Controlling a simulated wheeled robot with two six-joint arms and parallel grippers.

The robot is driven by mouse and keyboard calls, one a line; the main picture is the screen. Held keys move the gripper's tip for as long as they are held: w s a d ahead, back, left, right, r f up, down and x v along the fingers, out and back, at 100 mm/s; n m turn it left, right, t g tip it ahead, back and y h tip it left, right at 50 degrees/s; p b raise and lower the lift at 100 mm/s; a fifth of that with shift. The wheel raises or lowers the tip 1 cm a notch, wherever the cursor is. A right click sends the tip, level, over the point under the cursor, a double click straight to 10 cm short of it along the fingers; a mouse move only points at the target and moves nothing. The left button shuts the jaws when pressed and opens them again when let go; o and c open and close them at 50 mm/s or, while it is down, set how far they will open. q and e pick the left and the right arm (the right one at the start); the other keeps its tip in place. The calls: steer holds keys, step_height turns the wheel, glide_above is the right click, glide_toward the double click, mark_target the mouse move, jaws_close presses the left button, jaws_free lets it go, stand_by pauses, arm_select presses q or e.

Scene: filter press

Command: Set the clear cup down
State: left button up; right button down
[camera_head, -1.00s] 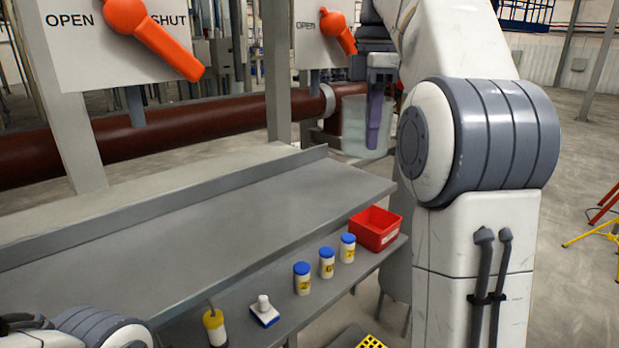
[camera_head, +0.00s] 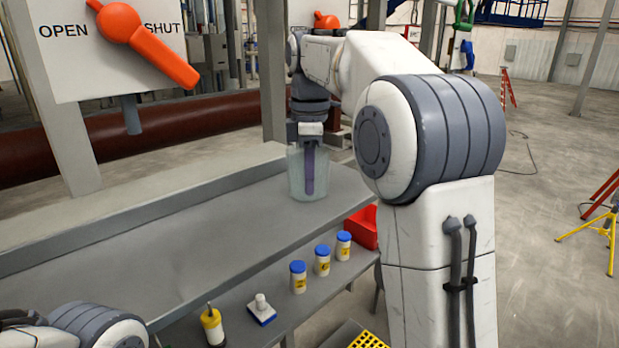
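The clear cup (camera_head: 297,182) is upright over the right end of the grey bench top (camera_head: 190,217). My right gripper (camera_head: 309,182) points straight down at the cup and is shut on it. One dark finger shows against the cup; the other finger is hidden. The cup's base is at or very near the bench surface; I cannot tell whether it touches. Only part of my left arm shows at the lower left, and its gripper is out of view.
A lower shelf holds several blue-capped jars (camera_head: 322,261), a red bin (camera_head: 363,228), a white-and-blue block (camera_head: 261,309) and a yellow bottle (camera_head: 212,326). An OPEN/SHUT panel (camera_head: 80,70) with an orange lever (camera_head: 150,47) stands behind. The bench top left of the cup is clear.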

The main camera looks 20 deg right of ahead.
steer(key=shift+f, duration=0.2)
steer(key=c, duration=1.1)
jaws_free()
step_height(320, 180, up, 5)
steer(key=shift+r, duration=0.1)
steer(key=r+p, duration=0.2)
steer(key=r, duration=0.5)
steer(key=shift+s, duration=0.2)
